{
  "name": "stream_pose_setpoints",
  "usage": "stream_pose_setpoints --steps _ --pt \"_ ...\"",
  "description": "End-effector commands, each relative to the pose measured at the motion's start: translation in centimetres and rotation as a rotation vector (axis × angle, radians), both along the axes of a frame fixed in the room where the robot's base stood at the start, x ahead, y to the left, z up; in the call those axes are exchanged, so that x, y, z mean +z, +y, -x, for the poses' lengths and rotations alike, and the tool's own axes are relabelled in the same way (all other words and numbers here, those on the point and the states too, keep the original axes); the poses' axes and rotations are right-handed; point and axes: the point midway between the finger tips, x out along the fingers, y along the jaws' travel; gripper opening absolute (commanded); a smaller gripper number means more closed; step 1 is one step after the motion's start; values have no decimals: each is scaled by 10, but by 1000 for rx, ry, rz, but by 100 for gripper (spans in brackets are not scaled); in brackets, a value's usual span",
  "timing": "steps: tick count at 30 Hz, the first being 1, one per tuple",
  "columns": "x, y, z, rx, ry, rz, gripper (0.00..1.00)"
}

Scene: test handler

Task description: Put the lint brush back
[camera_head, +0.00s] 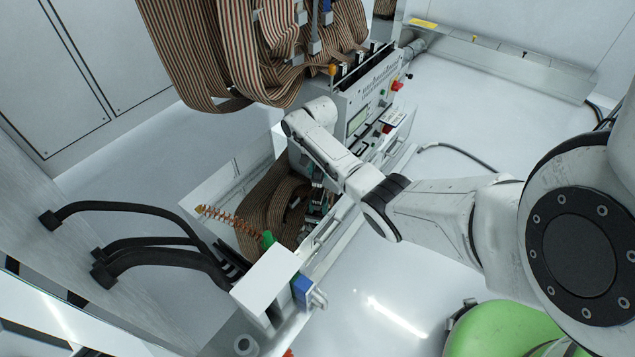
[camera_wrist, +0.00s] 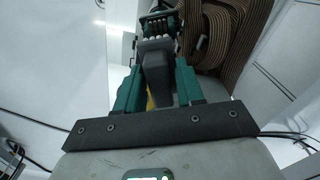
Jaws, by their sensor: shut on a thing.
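My gripper (camera_wrist: 156,68) has green fingers. They are shut on a dark grey, tapered piece (camera_wrist: 156,60), with a bit of yellow showing near its lower end. I cannot tell for sure whether this piece is the lint brush. In the head view my gripper (camera_head: 314,205) is small and partly hidden, low beside coiled striped ribbon cable. A copper-coloured spiral brush (camera_head: 232,221) with a green end leans outward above a white block (camera_head: 265,276) at the lower left of the machine; my gripper is apart from it.
Striped ribbon cables (camera_head: 255,50) hang over the machine, and more lie coiled in an open bay (camera_head: 262,212). A panel with a small screen (camera_head: 358,121) stands behind my wrist. Thick black hoses (camera_head: 140,207) are at the left.

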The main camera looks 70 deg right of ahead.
Motion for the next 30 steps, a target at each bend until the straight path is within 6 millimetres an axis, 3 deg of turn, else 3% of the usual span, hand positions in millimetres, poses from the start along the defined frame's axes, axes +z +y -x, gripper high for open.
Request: stream_pose_setpoints --steps 7,12,19,20,27,30 --pt "-13 -5 -8 0 1 1 9" --pt "-39 -4 -6 -1 1 0 9" --pt "-39 -4 -6 -1 0 0 9" --pt "-39 -4 -6 -1 0 -1 39" --pt "-39 -4 -6 -1 0 -1 62" --pt "-39 -4 -7 -1 0 0 63"
